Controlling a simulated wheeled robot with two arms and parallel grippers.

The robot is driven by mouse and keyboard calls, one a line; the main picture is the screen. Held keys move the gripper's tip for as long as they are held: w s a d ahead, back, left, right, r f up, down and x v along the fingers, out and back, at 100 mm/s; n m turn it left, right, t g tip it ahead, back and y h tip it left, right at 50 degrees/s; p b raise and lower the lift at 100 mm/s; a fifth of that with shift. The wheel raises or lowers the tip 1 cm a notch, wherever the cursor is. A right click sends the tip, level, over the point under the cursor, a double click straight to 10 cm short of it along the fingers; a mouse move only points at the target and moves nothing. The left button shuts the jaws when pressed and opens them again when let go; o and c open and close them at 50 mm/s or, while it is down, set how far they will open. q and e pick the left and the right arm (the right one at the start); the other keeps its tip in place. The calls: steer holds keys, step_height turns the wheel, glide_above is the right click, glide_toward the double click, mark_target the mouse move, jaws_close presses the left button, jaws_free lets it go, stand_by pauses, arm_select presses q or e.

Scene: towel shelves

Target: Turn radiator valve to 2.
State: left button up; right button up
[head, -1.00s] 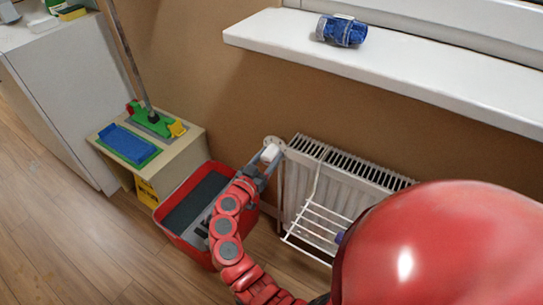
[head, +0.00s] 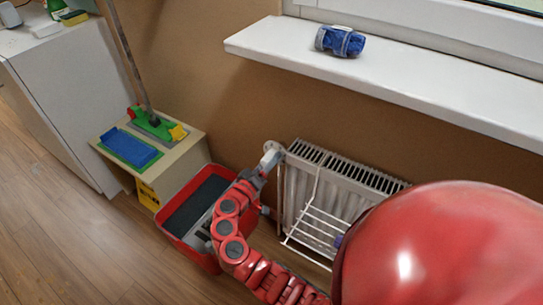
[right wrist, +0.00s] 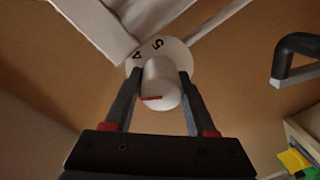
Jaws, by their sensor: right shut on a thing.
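The white radiator valve (right wrist: 161,82) shows in the right wrist view as a round knob with a red mark on its near end. Behind it is a white dial (right wrist: 176,52) with a 5 and what looks like a 4 near the top left; other numbers are hidden. My right gripper (right wrist: 160,80) has a finger on each side of the knob and is shut on it. In the head view my right gripper (head: 266,162) reaches the valve at the upper left corner of the white radiator (head: 300,195). My left gripper is not in view.
A red bucket (head: 172,228) stands below my right forearm. A white wire rack (head: 312,226) hangs on the radiator front. A low cabinet (head: 180,160) with mop gear stands left. The windowsill (head: 420,82) overhead holds a blue rolled item (head: 340,41).

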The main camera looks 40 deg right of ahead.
steer(key=n+p, duration=0.1)
steer(key=n, duration=0.1)
steer(key=n+p, duration=0.1)
steer(key=p, duration=0.1)
steer(key=n+p, duration=0.1)
steer(key=n, duration=0.1)
steer(key=shift+r+n, duration=0.3)
steer(key=n+p, duration=0.3)
steer(key=shift+f+n+g+p, duration=0.1)
steer(key=shift+n+g+p, duration=0.2)
steer(key=shift+p, duration=0.05)
steer(key=shift+f+n+p, duration=0.1)
steer(key=shift+n+p, duration=0.45)
steer(key=shift+n, duration=0.25)
steer(key=o, duration=1.1)
steer(key=v, duration=1.7)
steer(key=shift+a+f+p, duration=0.15)
steer(key=shift+p, duration=0.2)
